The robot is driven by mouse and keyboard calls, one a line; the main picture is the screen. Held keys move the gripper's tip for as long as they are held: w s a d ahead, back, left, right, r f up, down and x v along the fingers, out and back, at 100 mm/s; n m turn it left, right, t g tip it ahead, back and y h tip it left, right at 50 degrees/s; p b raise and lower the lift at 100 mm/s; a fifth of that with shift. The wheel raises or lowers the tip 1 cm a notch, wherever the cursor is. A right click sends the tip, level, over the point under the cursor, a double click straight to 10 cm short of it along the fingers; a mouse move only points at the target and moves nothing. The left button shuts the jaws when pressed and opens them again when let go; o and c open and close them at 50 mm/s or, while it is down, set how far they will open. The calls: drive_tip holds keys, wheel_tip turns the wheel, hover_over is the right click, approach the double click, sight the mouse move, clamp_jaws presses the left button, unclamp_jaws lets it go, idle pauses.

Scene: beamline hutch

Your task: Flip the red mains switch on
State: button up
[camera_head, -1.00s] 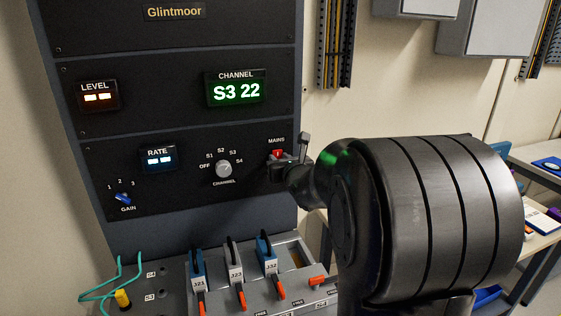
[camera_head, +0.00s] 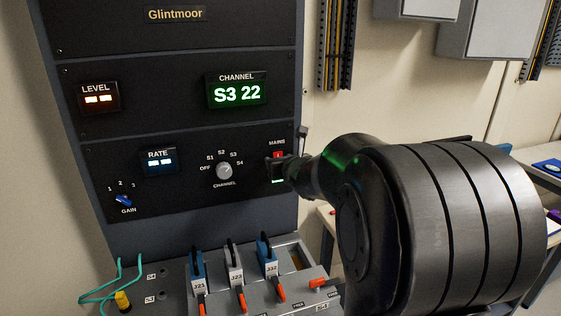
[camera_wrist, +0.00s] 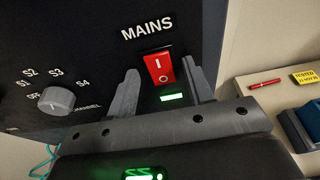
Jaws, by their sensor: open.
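The red mains switch (camera_head: 278,155) is on the right side of the black panel, under the word MAINS. In the wrist view the red rocker (camera_wrist: 158,67) carries a white bar mark at its upper part and a round mark lower down. A green light (camera_wrist: 172,97) glows just below it, and this light also shows in the head view (camera_head: 278,181). My gripper (camera_wrist: 161,70) is open and empty, its fingers on either side of the switch in the wrist view. In the head view it partly covers the switch's lower part. I cannot tell whether it touches the switch.
The channel knob (camera_head: 224,170) is left of the switch. The displays are lit, with the channel display (camera_head: 237,91) reading S3 22. Below, several levers with orange tips stand on a grey sloped desk (camera_head: 318,299). A table (camera_head: 320,221) stands to the right.

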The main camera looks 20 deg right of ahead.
drive_tip(key=v, duration=1)
drive_tip(key=shift+s, duration=0.4)
drive_tip(key=shift+r, duration=0.1)
drive_tip(key=s+a+f+n+g+y, duration=0.1)
drive_tip(key=s+a+n+g+y, duration=0.15)
drive_tip(key=s+a+n, duration=0.65)
drive_tip(key=s+a+n+g+y, duration=0.2)
drive_tip(key=s+a+n+y, duration=0.3)
drive_tip(key=n, duration=0.8)
drive_tip(key=s+d+f+n+g+h, duration=0.2)
drive_tip(key=s+f+n+h, duration=0.1)
drive_tip(key=s+n, duration=0.3)
drive_tip(key=s+d+f+n+g+h, duration=0.2)
drive_tip(key=s+f+n+g+h, duration=0.1)
drive_tip(key=n, duration=0.5)
wheel_tip(320, 180, down, 2)
drive_tip(key=s+h, duration=0.1)
drive_tip(key=s, duration=0.2)
drive_tip(key=shift+d, duration=0.25)
